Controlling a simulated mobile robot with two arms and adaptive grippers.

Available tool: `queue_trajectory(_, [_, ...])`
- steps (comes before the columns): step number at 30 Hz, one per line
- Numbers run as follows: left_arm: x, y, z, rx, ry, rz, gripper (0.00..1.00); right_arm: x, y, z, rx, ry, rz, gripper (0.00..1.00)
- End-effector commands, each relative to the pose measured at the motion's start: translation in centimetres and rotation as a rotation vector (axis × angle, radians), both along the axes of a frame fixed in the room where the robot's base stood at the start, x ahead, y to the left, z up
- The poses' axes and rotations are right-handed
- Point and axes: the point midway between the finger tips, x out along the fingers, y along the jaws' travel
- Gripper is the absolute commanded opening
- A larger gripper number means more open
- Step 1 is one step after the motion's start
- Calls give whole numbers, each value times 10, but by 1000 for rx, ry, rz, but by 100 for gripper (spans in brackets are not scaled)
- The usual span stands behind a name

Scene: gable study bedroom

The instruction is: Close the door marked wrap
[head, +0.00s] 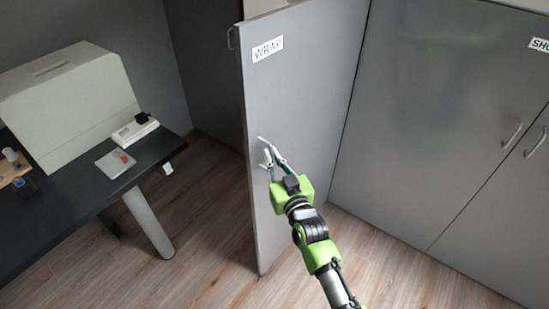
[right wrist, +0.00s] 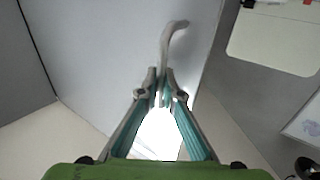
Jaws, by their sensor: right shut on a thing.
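The grey door marked WRAP (head: 300,110) stands open, swung out from the cabinet front. Its white label (head: 267,49) is near the top left of the panel. My right gripper (head: 267,158) is at the panel's left part, below the label. In the right wrist view, its two fingers (right wrist: 162,88) are closed together on a pale curved handle (right wrist: 174,38), with the grey panel behind. The handle's lower end is hidden between the fingertips. My left gripper is not in view.
A dark desk (head: 75,195) at left carries a large pale box (head: 70,100) and small items. Another closed cabinet door (head: 440,110) is at right. Wood floor (head: 190,265) is bare between desk and door.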

Motion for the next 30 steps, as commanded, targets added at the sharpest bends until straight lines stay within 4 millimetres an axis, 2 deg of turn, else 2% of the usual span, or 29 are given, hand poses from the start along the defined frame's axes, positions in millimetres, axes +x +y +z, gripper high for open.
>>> queue_trajectory(9, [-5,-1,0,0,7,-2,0,0,0,0,-1,-1,0,0])
queue_trajectory(12, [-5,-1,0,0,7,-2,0,0,0,0,-1,-1,-1,23])
queue_trajectory(23, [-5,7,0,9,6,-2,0,-1,-1,0,0,0,-1,23])
queue_trajectory(26, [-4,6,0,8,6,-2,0,-8,-3,-1,-1,1,-1,23])
queue_trajectory(30, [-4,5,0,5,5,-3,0,-30,-10,-2,-2,2,0,23])
